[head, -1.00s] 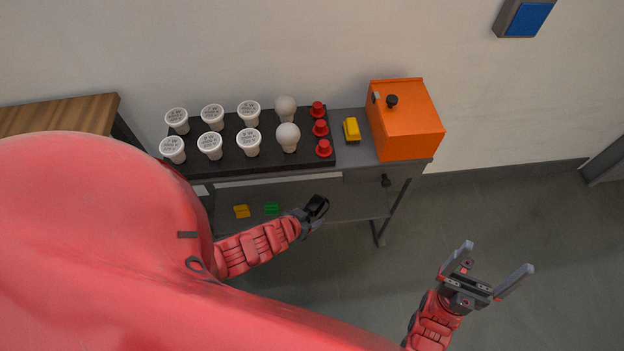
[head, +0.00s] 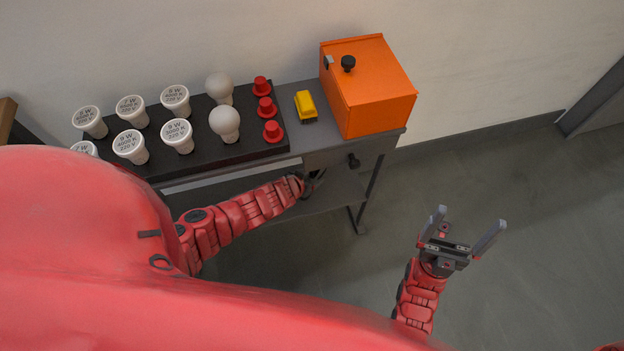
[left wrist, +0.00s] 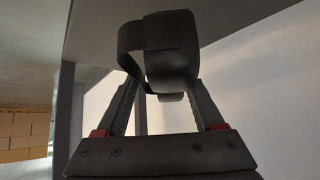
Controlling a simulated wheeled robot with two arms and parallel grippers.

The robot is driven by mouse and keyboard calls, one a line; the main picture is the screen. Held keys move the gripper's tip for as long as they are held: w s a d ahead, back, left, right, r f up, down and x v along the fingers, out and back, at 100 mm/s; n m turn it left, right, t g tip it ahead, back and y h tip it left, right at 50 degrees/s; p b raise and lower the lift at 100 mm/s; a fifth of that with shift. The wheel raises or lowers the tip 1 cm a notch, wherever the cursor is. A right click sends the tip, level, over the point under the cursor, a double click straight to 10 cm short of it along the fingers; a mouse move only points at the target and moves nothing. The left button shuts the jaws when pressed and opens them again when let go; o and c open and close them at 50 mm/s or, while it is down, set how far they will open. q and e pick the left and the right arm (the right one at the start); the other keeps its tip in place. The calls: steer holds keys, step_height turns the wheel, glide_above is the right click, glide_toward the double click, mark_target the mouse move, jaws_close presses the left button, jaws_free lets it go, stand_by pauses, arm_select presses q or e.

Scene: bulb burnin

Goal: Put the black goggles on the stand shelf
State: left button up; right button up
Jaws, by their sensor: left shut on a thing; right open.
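The black goggles (left wrist: 170,52) show in the left wrist view, held between the fingers of my left gripper (left wrist: 163,88), with the strap looping to the left. In the head view my left gripper (head: 310,186) is shut at the stand's front, at lower-shelf height, partly in the shadow under the top. The goggles are hard to make out there. The stand shelf (head: 338,190) is the grey lower board; I cannot tell whether the goggles touch it. My right gripper (head: 460,237) is open and empty over the floor at the right.
On the stand's top are a black tray (head: 245,155) with several bulbs and red buttons, a yellow object (head: 306,106) and an orange box (head: 370,85). A leg (head: 366,195) stands right of my left gripper.

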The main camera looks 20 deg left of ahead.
arm_select(q)
steer(key=shift+w+d+f, duration=0.1)
steer(key=shift+w+d, duration=0.3)
steer(key=shift+w, duration=0.3)
steer(key=shift+f+b, duration=0.75)
steer(key=shift+f, duration=0.9)
steer(key=shift+f, duration=0.15)
steer(key=o, duration=1.4)
